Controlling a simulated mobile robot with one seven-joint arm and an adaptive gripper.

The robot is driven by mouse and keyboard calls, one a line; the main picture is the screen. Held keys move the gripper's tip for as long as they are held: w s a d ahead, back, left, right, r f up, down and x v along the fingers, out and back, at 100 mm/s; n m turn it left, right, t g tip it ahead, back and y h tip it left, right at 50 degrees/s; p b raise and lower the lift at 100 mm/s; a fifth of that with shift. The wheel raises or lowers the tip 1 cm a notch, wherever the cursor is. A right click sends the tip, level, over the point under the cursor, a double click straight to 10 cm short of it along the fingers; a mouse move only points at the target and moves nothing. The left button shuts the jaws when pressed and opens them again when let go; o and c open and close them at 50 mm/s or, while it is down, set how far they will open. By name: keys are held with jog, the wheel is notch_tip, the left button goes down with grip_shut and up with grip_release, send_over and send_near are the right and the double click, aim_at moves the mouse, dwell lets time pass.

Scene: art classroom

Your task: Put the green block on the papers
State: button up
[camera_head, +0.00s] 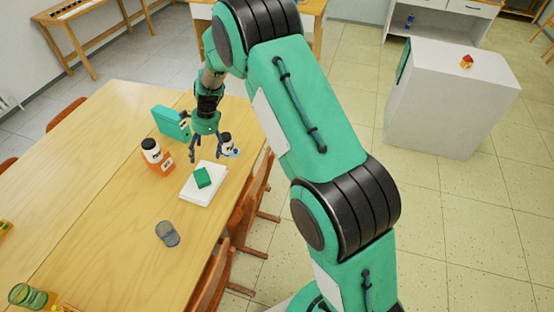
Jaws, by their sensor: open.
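The green block (203,177) rests on the white papers (204,195), which lie near the right edge of the wooden table. My gripper (206,158) is open just behind and above the block, with its fingers pointing down and spread apart. No contact between the fingers and the block shows. The papers are in plain view apart from the part under the block.
A jar with a black lid (151,150) and an orange box (163,163) stand left of the papers. A teal box (171,123) stands behind, and another jar (228,142) stands beside my gripper.

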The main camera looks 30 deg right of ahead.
jog(key=s+d+r+n+t, duration=0.1)
jog(key=s+d+r+n, duration=0.15)
jog(key=s+r, duration=0.55)
jog(key=s+d+r+n+t+h, duration=0.1)
jog(key=s+r+n, duration=0.25)
jog(key=r, duration=0.75)
jog(key=s+d+r+n, duration=0.25)
jog(key=s+r, duration=0.35)
jog(key=r, duration=0.4)
jog(key=s+d+r+n+t, duration=0.1)
jog(key=s+d+r+n, duration=0.1)
jog(key=s, duration=0.7)
jog(key=s+d+r+n+t+h, duration=0.1)
jog(key=s+n, duration=0.3)
jog(key=s, duration=0.6)
jog(key=s+d+r+n+t+h, duration=0.1)
jog(key=s+d+r+n, duration=0.1)
jog(key=s, duration=0.8)
jog(key=shift+d+r+n, duration=0.35)
jog(key=shift+r+n, duration=0.4)
jog(key=shift+r, duration=0.2)
